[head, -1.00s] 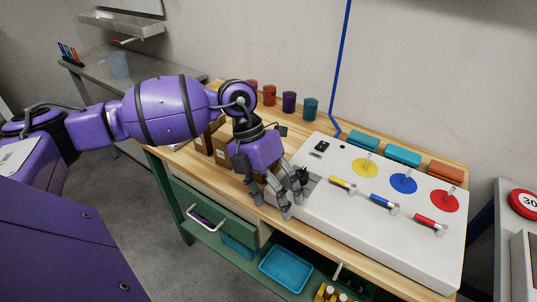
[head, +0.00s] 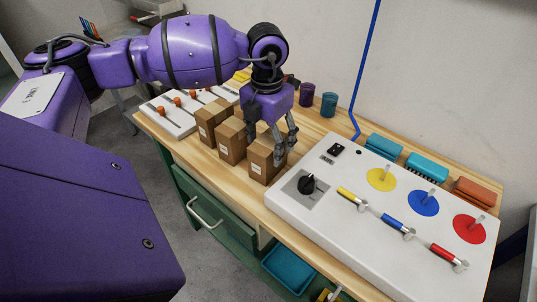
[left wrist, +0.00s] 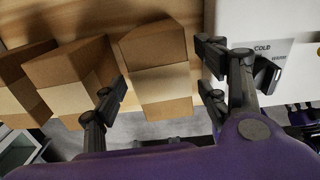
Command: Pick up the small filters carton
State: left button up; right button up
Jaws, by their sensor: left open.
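Several brown cartons stand in a row on the wooden bench; their labels are too small to read, so I cannot tell which one is the filters carton. The right-hand carton (head: 262,166) stands beside the white panel. The middle carton (head: 232,142) and the left carton (head: 208,118) are to its left. My left gripper (head: 272,146) is open above the right-hand carton. In the left wrist view that carton (left wrist: 158,72) shows between the fingers of my left gripper (left wrist: 160,88), with gaps on both sides. My right gripper is out of view.
The white panel (head: 325,222) with a black knob (head: 307,184) and coloured handles lies close to the right. A white board with orange knobs (head: 172,122) is to the left. Cups (head: 328,104) stand behind. A green drawer (head: 215,212) is below.

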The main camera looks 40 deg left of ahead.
pick_arm(q)
notch_tip(320, 180, down, 5)
jog(key=shift+d+r, duration=0.1)
jog(key=shift+r, duration=0.1)
jog(key=shift+w, duration=0.1)
jog(key=c, duration=1.4)
jog(key=shift+o, duration=0.2)
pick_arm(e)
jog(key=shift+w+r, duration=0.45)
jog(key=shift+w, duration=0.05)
